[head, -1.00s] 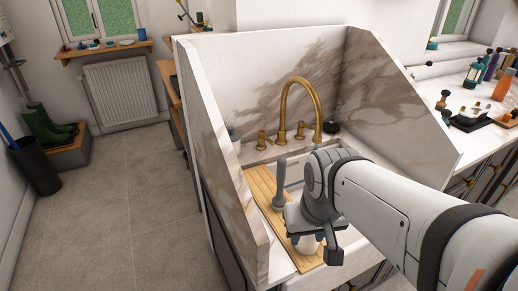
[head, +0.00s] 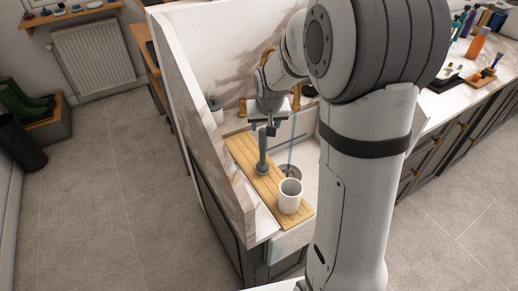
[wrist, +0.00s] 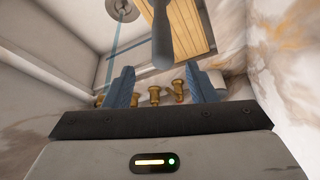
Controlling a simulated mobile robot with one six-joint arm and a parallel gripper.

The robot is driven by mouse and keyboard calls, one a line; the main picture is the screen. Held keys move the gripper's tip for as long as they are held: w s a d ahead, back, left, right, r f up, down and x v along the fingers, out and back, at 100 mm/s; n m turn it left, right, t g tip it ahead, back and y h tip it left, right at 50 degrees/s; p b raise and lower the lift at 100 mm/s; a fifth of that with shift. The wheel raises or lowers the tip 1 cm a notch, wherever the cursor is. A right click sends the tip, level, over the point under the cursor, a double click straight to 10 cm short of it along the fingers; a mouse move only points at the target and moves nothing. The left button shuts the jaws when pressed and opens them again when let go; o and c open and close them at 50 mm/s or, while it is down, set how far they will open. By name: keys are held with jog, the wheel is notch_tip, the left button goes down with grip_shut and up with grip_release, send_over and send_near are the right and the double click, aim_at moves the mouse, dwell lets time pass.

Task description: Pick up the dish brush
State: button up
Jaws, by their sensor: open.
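The dish brush (head: 263,158) appears as a grey handle standing upright on a wooden board (head: 238,143) across the sink. Its lower end is hard to make out. My gripper (head: 262,128) is open and empty, close above the top of the handle. In the wrist view, the brush's handle (wrist: 161,40) reaches down the picture towards the gap between the blue fingers of my gripper (wrist: 162,86). The handle does not appear to be touched by either finger.
A white cup (head: 290,196) stands on the board's near end. Brass taps (wrist: 154,95) and a marble side wall (head: 200,140) are close by. A small pot (head: 215,108) stands in the back left corner.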

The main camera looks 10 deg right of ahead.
aim_at(263, 130)
jog(key=p+x, duration=0.1)
jog(key=x, duration=0.6)
jog(key=shift+a+f+p, duration=0.2)
jog(key=shift+p, duration=0.15)
jog(key=c, duration=1.1)
